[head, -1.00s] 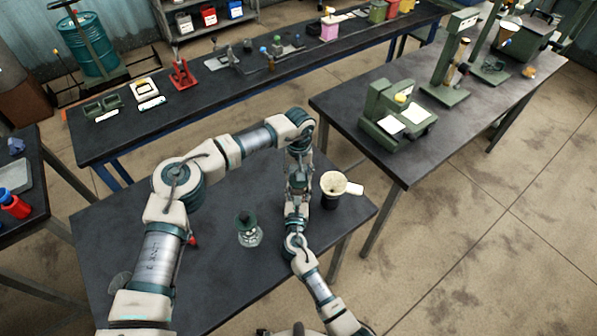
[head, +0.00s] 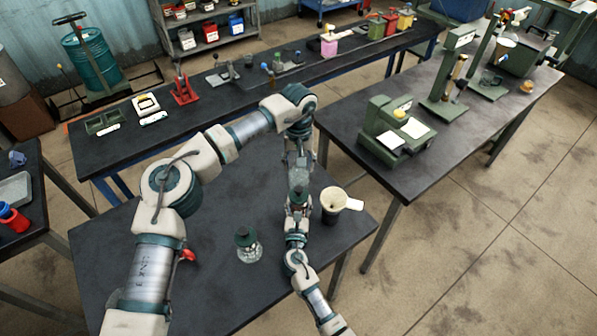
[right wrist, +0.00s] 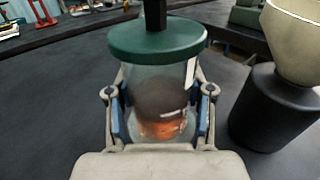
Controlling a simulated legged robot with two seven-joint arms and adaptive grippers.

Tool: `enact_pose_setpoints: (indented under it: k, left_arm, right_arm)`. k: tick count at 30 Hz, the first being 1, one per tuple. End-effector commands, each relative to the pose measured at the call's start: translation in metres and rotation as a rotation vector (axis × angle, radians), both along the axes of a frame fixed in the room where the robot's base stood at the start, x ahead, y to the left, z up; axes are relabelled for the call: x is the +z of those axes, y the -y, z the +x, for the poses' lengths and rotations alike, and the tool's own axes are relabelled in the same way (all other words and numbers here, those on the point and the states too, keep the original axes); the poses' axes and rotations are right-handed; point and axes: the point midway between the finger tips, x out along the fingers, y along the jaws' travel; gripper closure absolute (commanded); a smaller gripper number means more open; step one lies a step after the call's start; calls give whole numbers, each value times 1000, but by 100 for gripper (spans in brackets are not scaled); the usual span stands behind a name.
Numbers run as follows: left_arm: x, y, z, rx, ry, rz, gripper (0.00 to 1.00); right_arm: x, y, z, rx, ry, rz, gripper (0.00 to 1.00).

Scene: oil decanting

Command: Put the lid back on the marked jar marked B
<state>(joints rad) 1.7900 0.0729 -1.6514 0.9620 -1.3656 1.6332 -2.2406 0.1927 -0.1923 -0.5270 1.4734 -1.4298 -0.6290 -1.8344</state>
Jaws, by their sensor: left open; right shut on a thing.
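My right gripper (right wrist: 160,122) is shut around a clear glass jar (right wrist: 160,90) with orange-brown contents at its bottom. The jar stands upright between the fingers, with a white label strip at its right side; no letter is readable. A dark green lid (right wrist: 157,36) with a dark upright knob sits on top of the jar. In the head view this green lid (head: 299,194) shows between my two grippers. My left gripper (head: 300,176) is open and just beyond the lid; its fingertips are hard to make out.
A black container with a cream funnel (head: 335,200) stands close to the right of the held jar. A red object (head: 187,255) lies by my left arm. The near table's left-middle part (head: 220,220) is bare. Benches with equipment stand behind and to the right.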

Motion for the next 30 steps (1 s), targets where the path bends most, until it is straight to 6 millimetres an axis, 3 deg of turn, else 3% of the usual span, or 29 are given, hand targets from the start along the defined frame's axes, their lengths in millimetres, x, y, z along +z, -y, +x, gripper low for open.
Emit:
enact_pose_setpoints:
  k: [10,11,14,25,30]
  left_arm:
    - [4,0,0,0,0,0,43]
    - [4,0,0,0,0,0,43]
    - [4,0,0,0,0,0,43]
    - [4,0,0,0,0,0,43]
    - [4,0,0,0,0,0,43]
  right_arm:
    - [0,0,0,0,1,0,100]
    - [0,0,0,0,1,0,40]
    - [0,0,0,0,1,0,19]
    - [0,0,-3,0,0,0,19]
    - [-1,-2,-27,1,-1,1,19]
